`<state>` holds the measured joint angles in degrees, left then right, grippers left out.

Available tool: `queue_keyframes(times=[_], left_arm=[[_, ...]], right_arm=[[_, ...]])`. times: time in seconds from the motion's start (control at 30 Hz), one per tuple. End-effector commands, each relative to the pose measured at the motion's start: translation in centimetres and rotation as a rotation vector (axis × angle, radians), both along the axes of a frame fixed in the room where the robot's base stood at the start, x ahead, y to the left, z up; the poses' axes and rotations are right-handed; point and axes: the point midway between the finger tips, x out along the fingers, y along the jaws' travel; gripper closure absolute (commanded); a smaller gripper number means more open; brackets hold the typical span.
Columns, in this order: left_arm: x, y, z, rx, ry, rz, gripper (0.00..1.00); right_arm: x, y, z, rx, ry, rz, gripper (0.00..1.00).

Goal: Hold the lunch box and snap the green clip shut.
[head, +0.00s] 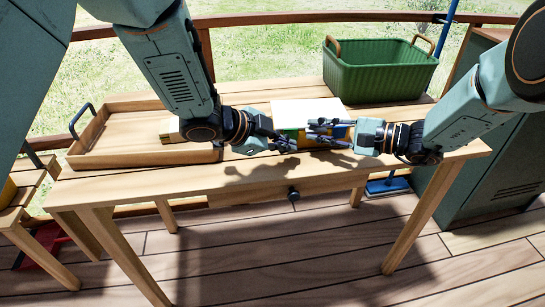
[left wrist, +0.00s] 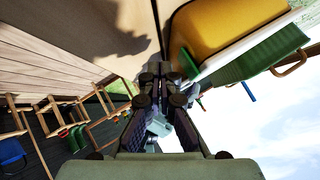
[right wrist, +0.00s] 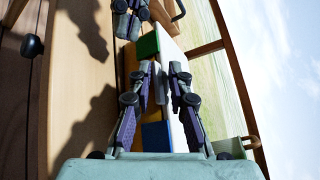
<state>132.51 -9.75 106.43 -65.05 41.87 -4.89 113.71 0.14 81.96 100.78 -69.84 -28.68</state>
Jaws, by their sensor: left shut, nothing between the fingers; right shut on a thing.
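A blue clip (right wrist: 156,137) is on the same side toward the right end. My left gripper (head: 292,142) is shut and empty, in front of the box close to the green clip.
A wooden tray (head: 128,156) with a dark handle lies at the table's left. A green basket (head: 377,72) with wooden handles stands at the back right. A grey-green cabinet (head: 490,175) stands right of the table. The table's front strip (head: 200,187) is bare.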

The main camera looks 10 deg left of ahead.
Motion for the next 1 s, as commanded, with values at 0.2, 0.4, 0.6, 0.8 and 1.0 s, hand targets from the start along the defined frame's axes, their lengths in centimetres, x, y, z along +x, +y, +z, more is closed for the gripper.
queue_keyframes(times=[0.2,0.4,0.6,0.8,1.0], left_arm=[[-3.4,-0.8,0.0,0.005,0.000,-0.002,1.00],[-6.7,1.4,0.1,-0.003,0.001,0.005,1.00],[-9.9,3.3,0.1,-0.003,0.000,0.004,1.00],[-11.4,4.3,0.0,-0.001,-0.002,0.002,1.00],[-11.8,4.5,0.0,0.001,-0.003,0.000,1.00]], right_arm=[[-0.1,0.0,-0.2,-0.002,0.006,-0.001,1.00],[-0.1,0.0,-0.2,-0.002,0.006,-0.001,1.00],[-0.1,0.0,-0.2,-0.002,0.006,-0.001,1.00],[-0.1,0.0,-0.2,-0.001,0.006,0.000,1.00],[-0.1,0.0,-0.2,-0.001,0.006,0.000,1.00]])
